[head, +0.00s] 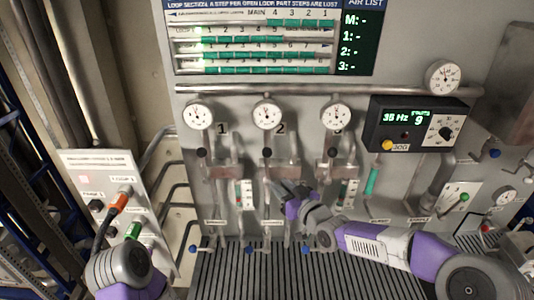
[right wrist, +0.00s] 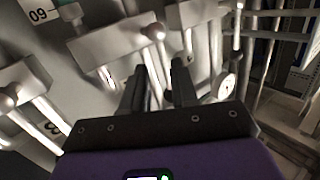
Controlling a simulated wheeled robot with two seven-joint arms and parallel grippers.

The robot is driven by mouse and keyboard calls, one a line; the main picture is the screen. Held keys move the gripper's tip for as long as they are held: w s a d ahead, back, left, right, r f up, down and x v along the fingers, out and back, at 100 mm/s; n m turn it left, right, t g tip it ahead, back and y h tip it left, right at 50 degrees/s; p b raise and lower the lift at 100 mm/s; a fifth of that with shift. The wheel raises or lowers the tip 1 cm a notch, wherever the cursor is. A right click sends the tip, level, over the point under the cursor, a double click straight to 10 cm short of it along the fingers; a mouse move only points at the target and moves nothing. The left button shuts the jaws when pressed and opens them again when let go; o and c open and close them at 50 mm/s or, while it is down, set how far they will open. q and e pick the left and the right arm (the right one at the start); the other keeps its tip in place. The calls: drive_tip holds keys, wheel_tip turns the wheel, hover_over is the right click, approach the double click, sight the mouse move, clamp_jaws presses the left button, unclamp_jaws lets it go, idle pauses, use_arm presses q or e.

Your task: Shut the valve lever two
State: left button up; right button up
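Valve lever two has a dark round knob (head: 267,152) below the gauge labelled 2, on the grey panel. My right gripper (head: 283,188) is below and slightly right of that knob, in front of the pipes of column 2. In the right wrist view its two dark fingers (right wrist: 158,85) are apart, with pale rods and a block showing beyond and between them. I cannot tell whether they touch anything. A pale ball knob (right wrist: 153,32) shows beyond the fingertips; which lever it belongs to is unclear.
Similar dark knobs stand at column 1 (head: 201,152) and column 3 (head: 333,152). A control box (head: 418,124) with a lit display is at the right. A side panel (head: 85,165) with orange and green plugs is at the left. The slatted grating (head: 240,275) below looks clear.

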wheel_tip(320, 180, up, 5)
drive_tip(key=n, duration=0.1)
drive_tip(key=p, duration=0.3)
hover_over(267, 178)
drive_tip(key=shift+w+f+t+y, duration=0.25)
drive_tip(key=shift+w+t+y, duration=0.05)
drive_tip(key=shift+t+y, duration=0.1)
drive_tip(key=shift+b, duration=0.3)
clamp_jaws()
